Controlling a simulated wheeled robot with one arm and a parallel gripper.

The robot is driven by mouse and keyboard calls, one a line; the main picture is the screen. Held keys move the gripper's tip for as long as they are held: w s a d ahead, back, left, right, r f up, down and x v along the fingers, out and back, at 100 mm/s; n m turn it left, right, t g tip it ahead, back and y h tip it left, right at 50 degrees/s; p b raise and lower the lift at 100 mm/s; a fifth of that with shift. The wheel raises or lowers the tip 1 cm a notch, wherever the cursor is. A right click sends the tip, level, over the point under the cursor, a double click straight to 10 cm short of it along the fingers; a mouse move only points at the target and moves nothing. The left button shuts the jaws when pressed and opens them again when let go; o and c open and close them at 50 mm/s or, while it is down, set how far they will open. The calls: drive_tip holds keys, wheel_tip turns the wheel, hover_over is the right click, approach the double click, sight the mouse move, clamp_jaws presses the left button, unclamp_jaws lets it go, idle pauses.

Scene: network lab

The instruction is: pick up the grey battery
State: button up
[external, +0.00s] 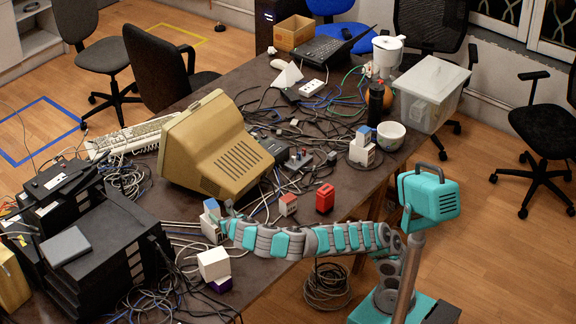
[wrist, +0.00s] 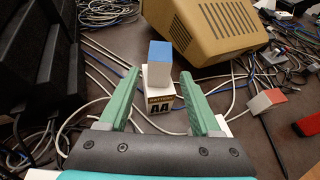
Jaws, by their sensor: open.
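A small grey block with a blue top (wrist: 160,72) stands on a white box labelled AA (wrist: 160,101) in the wrist view; it looks like the grey battery, but I cannot read a label on it. The gripper's fingertips (external: 226,210) are partly hidden in the external view.
A beige monitor (external: 220,147) stands just behind the block. A red-topped block (external: 288,204) and a red box (external: 325,198) are to the right. A white box on a purple one (external: 213,264) stands in front. Black equipment (external: 105,255) is stacked at left. Cables cover much of the table.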

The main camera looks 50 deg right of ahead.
drive_tip(key=m+g+h+b, duration=0.3)
drive_tip(key=m+g+h, duration=0.4)
drive_tip(key=m+g, duration=0.35)
approach(330, 156)
drive_tip(key=shift+m, duration=0.35)
drive_tip(key=w+a, duration=0.1)
drive_tip(key=a, duration=0.2)
drive_tip(key=w+a, duration=0.2)
drive_tip(key=a, duration=0.1)
drive_tip(key=w+a+f, duration=0.1)
drive_tip(key=w+a, duration=0.1)
drive_tip(key=a, duration=0.2)
drive_tip(key=shift+w+f, duration=0.15)
drive_tip(key=shift+w, duration=0.1)
drive_tip(key=s+d+m+g, duration=0.1)
drive_tip(key=d, duration=0.4)
drive_tip(key=s+d+f+m+g+h+b, duration=0.1)
drive_tip(key=d, duration=0.4)
drive_tip(key=s+d+g, duration=0.1)
drive_tip(key=s+d, duration=0.1)
drive_tip(key=d, duration=0.3)
drive_tip(key=shift+f+m+h, duration=0.25)
drive_tip(key=shift+m+h, duration=0.05)
drive_tip(key=shift+m, duration=0.1)
drive_tip(key=shift+f+b+x, duration=0.2)
drive_tip(key=shift+b+x, duration=0.3)
drive_tip(key=shift+x, duration=2.5)
drive_tip(key=shift+w, duration=0.25)
clamp_jaws()
